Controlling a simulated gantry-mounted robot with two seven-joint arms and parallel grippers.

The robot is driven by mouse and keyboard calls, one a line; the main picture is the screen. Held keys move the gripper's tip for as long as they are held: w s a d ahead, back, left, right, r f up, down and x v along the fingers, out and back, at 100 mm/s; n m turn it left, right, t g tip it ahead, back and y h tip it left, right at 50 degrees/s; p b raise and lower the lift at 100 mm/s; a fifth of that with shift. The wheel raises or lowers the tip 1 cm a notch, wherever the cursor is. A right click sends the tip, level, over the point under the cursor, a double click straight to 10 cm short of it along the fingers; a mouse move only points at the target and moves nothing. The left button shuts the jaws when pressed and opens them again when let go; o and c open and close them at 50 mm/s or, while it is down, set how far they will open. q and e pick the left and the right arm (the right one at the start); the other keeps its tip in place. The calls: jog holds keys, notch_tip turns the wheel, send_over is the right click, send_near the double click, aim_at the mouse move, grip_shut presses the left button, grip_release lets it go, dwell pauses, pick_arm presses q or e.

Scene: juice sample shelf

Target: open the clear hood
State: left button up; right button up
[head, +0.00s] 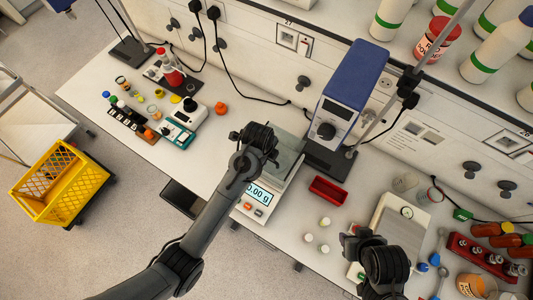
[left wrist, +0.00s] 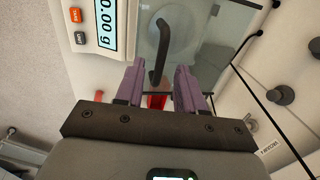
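The clear hood (head: 288,158) is a see-through greenish cover on the white balance (head: 245,212), whose display reads 0.00 g. In the left wrist view the hood (left wrist: 213,40) shows its pane over a round pan, with a dark bent handle (left wrist: 158,45). The hood looks shut, though my arm partly hides it. My left gripper (head: 262,142) is above the hood. In the left wrist view its two purple fingers (left wrist: 158,75) are apart, with the handle's lower end between them; I cannot tell whether they touch it. My right gripper (head: 370,240) is at the lower right, its fingers unclear.
A blue-topped instrument (head: 350,85) on a stand is close right of the balance. A red tray (head: 328,191) and several small vials (head: 324,222) lie to its right. An orange object (head: 221,108) and a teal meter (head: 178,134) are to its left. A yellow crate (head: 60,185) is off the bench.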

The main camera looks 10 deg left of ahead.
pick_arm(q)
jog(key=shift+w+d+f, duration=0.1)
jog(key=shift+w+f, duration=0.05)
jog(key=shift+f, duration=0.8)
jog(key=shift+c, duration=0.5)
grip_shut()
